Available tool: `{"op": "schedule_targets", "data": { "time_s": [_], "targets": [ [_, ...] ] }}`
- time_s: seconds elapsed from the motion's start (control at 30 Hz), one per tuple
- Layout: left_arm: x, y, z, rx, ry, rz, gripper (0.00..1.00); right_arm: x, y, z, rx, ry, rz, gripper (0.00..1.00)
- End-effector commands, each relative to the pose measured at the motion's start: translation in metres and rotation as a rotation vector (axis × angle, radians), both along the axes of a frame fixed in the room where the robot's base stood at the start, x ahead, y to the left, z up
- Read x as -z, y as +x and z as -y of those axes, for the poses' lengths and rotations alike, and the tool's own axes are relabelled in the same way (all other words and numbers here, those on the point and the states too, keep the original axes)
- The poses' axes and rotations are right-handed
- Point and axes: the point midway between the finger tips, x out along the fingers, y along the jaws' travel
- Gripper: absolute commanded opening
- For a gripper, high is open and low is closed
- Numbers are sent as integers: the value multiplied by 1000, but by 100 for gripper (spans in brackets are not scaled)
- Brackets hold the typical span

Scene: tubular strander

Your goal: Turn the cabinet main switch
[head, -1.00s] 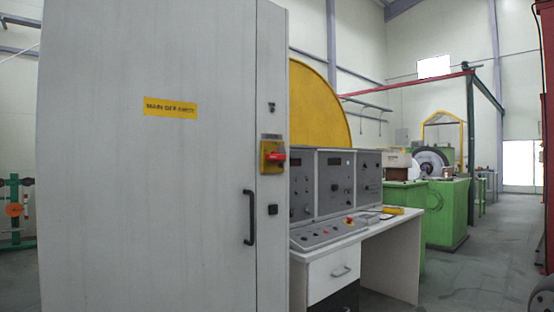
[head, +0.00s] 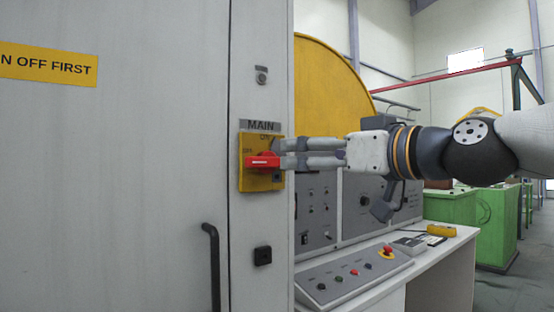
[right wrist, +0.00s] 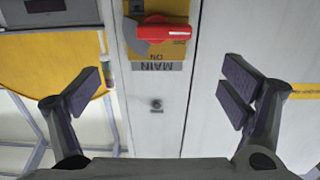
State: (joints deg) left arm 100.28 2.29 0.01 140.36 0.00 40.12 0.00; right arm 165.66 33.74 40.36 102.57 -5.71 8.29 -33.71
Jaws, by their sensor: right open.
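The main switch is a red handle (head: 262,161) on a yellow plate (head: 248,182) under a "MAIN" label on the cabinet's right-hand panel. The handle lies horizontal, with "ON" marked above it and "OFF" at its upper left. My right gripper (head: 280,153) reaches in from the right, its fingertips close to the switch. In the right wrist view the gripper (right wrist: 158,93) is open and empty. The red handle (right wrist: 165,32) shows upside down at the top middle there, between the fingers in width. Contact cannot be told. My left gripper is not in view.
The grey cabinet door (head: 120,190) has a black handle (head: 212,265) below left of the switch. A keyhole (head: 261,75) is above and a black latch (head: 262,256) below. A control desk (head: 350,280) with buttons stands to the right, below my right arm.

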Motion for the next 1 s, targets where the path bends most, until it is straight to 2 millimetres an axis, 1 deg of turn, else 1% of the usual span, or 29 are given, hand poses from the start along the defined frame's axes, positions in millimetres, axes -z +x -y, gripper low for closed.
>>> {"op": "schedule_targets", "data": {
  "time_s": [0.1, 0.3, 0.43, 0.5, 0.6, 0.83, 0.87, 0.9, 0.97, 1.0],
  "targets": [
    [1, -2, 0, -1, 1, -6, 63, 5, 20, -15, -1, -3, -7, 92],
    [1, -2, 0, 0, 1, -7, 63, 6, 63, -46, 0, -1, -8, 92],
    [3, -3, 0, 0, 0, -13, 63, 6, 83, -60, 0, -1, -8, 92],
    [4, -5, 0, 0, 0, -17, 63, 6, 90, -65, 0, -1, -9, 92],
    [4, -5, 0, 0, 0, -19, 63, 6, 94, -68, 0, 0, -9, 92],
    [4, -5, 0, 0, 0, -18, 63, 4, 94, -69, 0, 0, -6, 92],
    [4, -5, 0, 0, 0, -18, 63, 4, 94, -69, 0, 0, -6, 87],
    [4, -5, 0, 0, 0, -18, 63, 4, 94, -69, 0, 0, -6, 78],
    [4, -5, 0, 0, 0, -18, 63, 4, 94, -69, 0, 0, -6, 64],
    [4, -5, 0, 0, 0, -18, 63, 4, 94, -68, 0, 0, -6, 55]
  ]
}}
